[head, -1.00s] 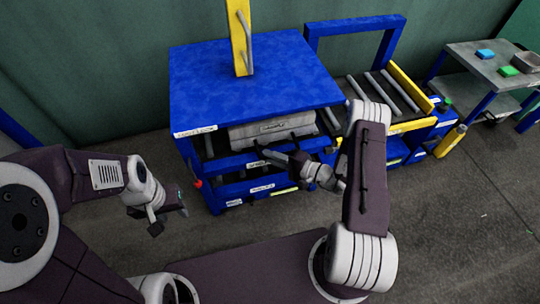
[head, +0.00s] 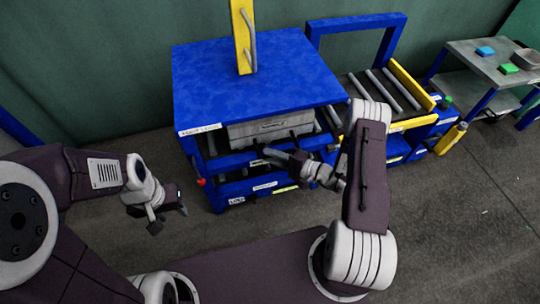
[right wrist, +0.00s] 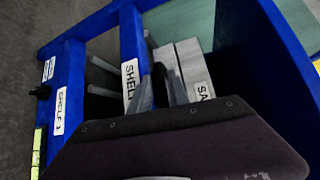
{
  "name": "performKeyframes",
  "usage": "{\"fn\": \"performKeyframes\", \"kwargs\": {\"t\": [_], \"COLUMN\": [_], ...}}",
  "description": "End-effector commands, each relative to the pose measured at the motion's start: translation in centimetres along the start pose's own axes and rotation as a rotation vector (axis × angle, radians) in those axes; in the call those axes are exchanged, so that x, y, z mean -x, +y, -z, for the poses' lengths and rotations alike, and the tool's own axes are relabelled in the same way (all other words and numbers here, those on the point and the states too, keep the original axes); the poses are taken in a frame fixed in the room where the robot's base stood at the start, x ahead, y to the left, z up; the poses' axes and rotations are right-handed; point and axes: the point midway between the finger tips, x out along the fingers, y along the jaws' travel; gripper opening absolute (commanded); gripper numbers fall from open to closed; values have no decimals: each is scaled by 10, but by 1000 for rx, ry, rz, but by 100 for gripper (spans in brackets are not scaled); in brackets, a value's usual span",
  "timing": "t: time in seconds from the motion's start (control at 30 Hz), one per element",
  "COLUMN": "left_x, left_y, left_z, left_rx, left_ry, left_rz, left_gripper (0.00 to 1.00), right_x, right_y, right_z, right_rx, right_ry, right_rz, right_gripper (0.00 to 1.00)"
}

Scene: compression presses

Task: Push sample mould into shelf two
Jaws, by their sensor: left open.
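The sample mould (head: 270,130) is a grey block lying in the upper bay of the blue shelf unit (head: 255,75), under its blue top. It shows in the right wrist view (right wrist: 183,62) with a partly hidden "SA" label. A "SHEL" label (right wrist: 130,82), partly hidden, is on the blue bar in front of it. My right gripper (head: 270,154) is at the front of this bay, its fingertips close to the mould's near face; contact and finger opening are unclear. My left gripper (head: 172,210) is open and empty, left of the unit above the floor.
A lower bar carries a "SHELF 1" label (right wrist: 60,112). A roller conveyor (head: 385,90) with a blue frame stands right of the unit. A grey side table (head: 490,62) with small blue and green blocks is at far right. The floor in front is clear.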

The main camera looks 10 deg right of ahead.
Motion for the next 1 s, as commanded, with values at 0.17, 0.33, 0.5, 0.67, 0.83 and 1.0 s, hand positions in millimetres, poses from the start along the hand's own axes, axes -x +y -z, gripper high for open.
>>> {"fn": "performKeyframes", "kwargs": {"t": [0.17,0.33,0.5,0.67,0.83,1.0], "left_x": [16,28,35,36,35,35], "left_y": [0,0,1,1,1,1], "left_z": [2,3,4,4,4,4], "left_rx": [0,0,0,0,0,0], "left_ry": [0,0,0,0,0,0], "left_rz": [0,0,0,0,0,0], "left_gripper": [41,41,41,41,41,41], "right_x": [28,58,81,88,87,89], "right_y": [-4,-4,-2,0,0,-3], "right_z": [1,1,0,-1,-1,-31], "right_rx": [-3,-1,-2,-1,-1,13], "right_ry": [7,6,3,-1,-1,-128], "right_rz": [0,1,0,-1,-1,13], "right_gripper": [22,22,22,22,22,22]}}
